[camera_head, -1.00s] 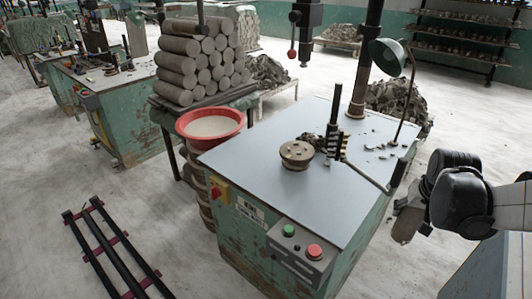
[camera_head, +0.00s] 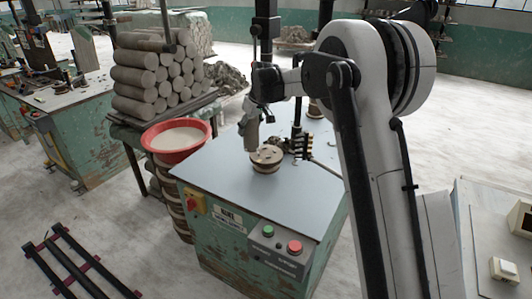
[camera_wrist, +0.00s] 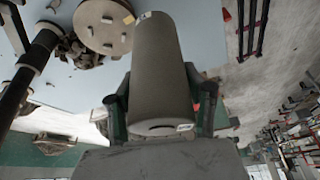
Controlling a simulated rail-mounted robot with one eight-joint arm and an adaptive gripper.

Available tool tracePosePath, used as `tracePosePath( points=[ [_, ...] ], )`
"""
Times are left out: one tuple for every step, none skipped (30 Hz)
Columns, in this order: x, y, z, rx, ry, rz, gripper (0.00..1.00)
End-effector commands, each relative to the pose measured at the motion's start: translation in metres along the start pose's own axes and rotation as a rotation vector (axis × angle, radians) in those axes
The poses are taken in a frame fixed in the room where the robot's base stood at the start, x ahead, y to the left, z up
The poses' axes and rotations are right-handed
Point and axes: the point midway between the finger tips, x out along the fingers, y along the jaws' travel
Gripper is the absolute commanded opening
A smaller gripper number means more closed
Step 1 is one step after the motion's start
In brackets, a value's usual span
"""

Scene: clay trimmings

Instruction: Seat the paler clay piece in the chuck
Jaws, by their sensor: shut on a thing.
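My gripper (camera_head: 252,112) is shut around a grey-beige clay cylinder (camera_head: 251,138) and holds it nearly upright over the machine table. The cylinder fills the middle of the wrist view (camera_wrist: 157,75), with a finger on each side and small white labels at both ends. The round brown chuck (camera_head: 266,160) sits on the table top, just below and slightly right of the cylinder's lower end in the head view. In the wrist view the chuck (camera_wrist: 103,27) shows left of the cylinder's far end, so the two look offset. No second loose piece for comparing paleness is clear.
A dark post with a toothed part (camera_head: 300,142) stands close right of the chuck. A red basin (camera_head: 176,140) is left of the table (camera_head: 225,185), and stacked clay logs (camera_head: 150,75) are behind it. The front of the table top is clear.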

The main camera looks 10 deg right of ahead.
Motion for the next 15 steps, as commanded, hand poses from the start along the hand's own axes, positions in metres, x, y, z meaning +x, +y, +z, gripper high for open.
tracePosePath(
  points=[
    [0.000, 0.001, -0.011, -0.018, 0.001, -0.007, 0.00],
    [0.000, 0.002, -0.015, -0.028, 0.002, -0.011, 0.00],
    [0.001, 0.002, -0.020, -0.038, 0.003, -0.016, 0.00],
    [0.001, 0.002, -0.024, -0.046, 0.004, -0.019, 0.00],
    [0.001, 0.002, -0.026, -0.052, 0.004, -0.021, 0.00],
    [0.002, 0.003, -0.029, -0.057, 0.005, -0.023, 0.00],
    [0.003, 0.004, -0.030, -0.060, 0.005, -0.025, 0.00],
    [0.004, 0.006, -0.030, -0.062, 0.006, -0.025, 0.00],
    [0.006, 0.009, -0.031, -0.064, 0.006, -0.026, 0.00],
    [0.008, 0.013, -0.031, -0.065, 0.006, -0.026, 0.00],
    [0.011, 0.017, -0.031, -0.065, 0.006, -0.026, 0.00],
    [0.015, 0.023, -0.030, -0.064, 0.006, -0.025, 0.00],
    [0.018, 0.029, -0.030, -0.063, 0.006, -0.025, 0.00],
    [0.022, 0.035, -0.030, -0.062, 0.006, -0.025, 0.00],
    [0.026, 0.043, -0.029, -0.062, 0.006, -0.024, 0.00]
  ],
)
